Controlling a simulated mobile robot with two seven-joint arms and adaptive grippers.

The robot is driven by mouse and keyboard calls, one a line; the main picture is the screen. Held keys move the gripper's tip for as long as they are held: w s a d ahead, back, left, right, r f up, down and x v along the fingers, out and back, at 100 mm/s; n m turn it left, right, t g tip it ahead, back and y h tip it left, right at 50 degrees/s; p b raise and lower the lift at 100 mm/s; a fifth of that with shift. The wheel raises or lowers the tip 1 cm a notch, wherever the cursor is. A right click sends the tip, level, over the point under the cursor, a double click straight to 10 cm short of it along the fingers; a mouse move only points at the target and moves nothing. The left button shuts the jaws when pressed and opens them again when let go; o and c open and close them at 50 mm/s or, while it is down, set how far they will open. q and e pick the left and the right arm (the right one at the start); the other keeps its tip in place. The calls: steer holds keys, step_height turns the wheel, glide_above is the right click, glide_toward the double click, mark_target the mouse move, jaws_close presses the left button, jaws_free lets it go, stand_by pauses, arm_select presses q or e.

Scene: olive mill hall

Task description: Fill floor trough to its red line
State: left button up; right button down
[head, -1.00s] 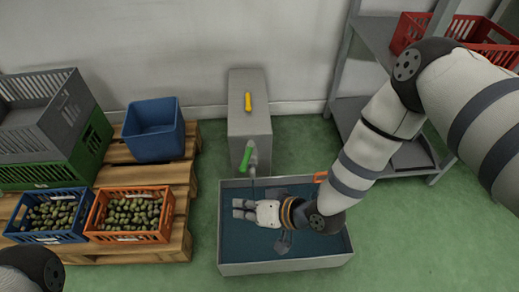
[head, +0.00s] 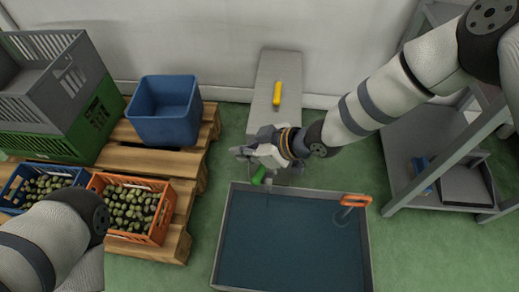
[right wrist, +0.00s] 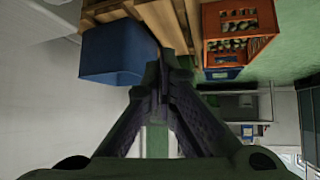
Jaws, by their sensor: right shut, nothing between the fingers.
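The grey floor trough (head: 219,245) stands low in the head view, with dark blue-grey water inside; I cannot make out a red line. An orange handle (head: 356,200) shows at its back right corner. A tap with a green handle (head: 259,176) is at the trough's back edge, partly hidden by my right gripper. My right gripper (head: 240,152) is shut and empty, just above the green handle; I cannot tell whether they touch. Its shut fingers also show in the right wrist view (right wrist: 157,78). My left arm shows at lower left, its gripper out of view.
A grey pedestal (head: 268,68) with a yellow object (head: 277,93) on top stands behind the tap. At left, a pallet (head: 150,158) bears a blue bin (head: 166,112), stacked crates and olive crates (head: 129,205). A grey shelf (head: 410,150) stands at right.

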mark_target(263, 171)
steer(key=d, duration=0.1)
steer(key=s+d+f, duration=0.1)
steer(key=d+f, duration=0.1)
steer(key=shift+s, duration=0.3)
steer(key=shift+s+d+r+p, duration=0.2)
steer(key=shift+s+d+p, duration=0.2)
steer(key=shift+d+p, duration=0.25)
steer(key=shift+d+f, duration=0.1)
steer(key=shift+f, duration=0.05)
steer(key=shift+s+f, duration=0.1)
stand_by(0.6)
